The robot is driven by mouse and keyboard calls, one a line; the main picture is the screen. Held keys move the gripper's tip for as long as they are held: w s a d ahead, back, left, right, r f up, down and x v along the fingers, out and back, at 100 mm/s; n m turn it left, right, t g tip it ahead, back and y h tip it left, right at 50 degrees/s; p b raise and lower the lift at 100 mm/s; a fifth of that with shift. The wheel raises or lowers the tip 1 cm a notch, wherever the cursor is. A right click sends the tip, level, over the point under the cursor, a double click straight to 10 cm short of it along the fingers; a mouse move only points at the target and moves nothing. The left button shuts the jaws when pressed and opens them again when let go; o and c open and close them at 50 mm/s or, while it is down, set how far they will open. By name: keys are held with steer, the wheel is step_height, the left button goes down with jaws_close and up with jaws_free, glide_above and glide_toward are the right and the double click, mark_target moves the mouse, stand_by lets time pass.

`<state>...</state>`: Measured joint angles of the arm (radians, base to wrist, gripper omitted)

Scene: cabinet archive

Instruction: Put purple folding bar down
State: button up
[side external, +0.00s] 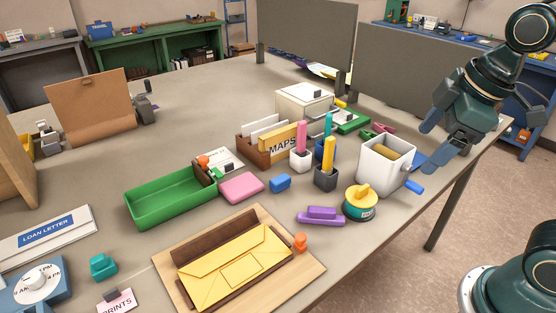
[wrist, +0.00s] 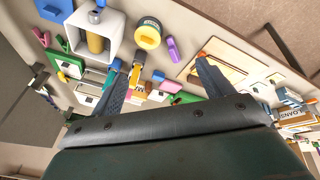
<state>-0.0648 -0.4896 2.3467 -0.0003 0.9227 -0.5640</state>
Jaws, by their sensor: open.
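The purple folding bar (side external: 320,216) lies on the table, left of a round teal tin with a yellow top. It looks like a longer base with a shorter raised piece on it. It also shows in the wrist view (wrist: 172,49), lying clear of the fingers. My gripper (side external: 438,137) is raised at the right, above and beyond the white box, well away from the bar. Its two blue-grey fingers are spread apart in the wrist view (wrist: 163,70), with nothing held between them.
The teal tin (side external: 361,204) and white box (side external: 385,165) stand right of the bar. A wooden board (side external: 173,272) with a yellow envelope (side external: 235,268) lies in front-left. Pen cups (side external: 325,180), a blue block (side external: 280,182) and a green tray (side external: 170,203) are behind and left.

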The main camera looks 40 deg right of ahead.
steer(key=shift+s+d+f+m+t, duration=0.1)
steer(key=shift+s+d+m+t, duration=0.15)
steer(key=shift+s+m, duration=0.8)
steer(key=shift+s+d+f+m+t, duration=0.1)
steer(key=shift+s+d+m+t, duration=0.15)
steer(key=shift+s+m, duration=0.8)
steer(key=shift+s+d+f+m+t, duration=0.1)
steer(key=shift+s+d+m+t, duration=0.35)
steer(key=shift+m, duration=1.05)
steer(key=shift+s+a+g, duration=0.1)
steer(key=shift+a+g, duration=0.1)
steer(key=shift+g, duration=0.05)
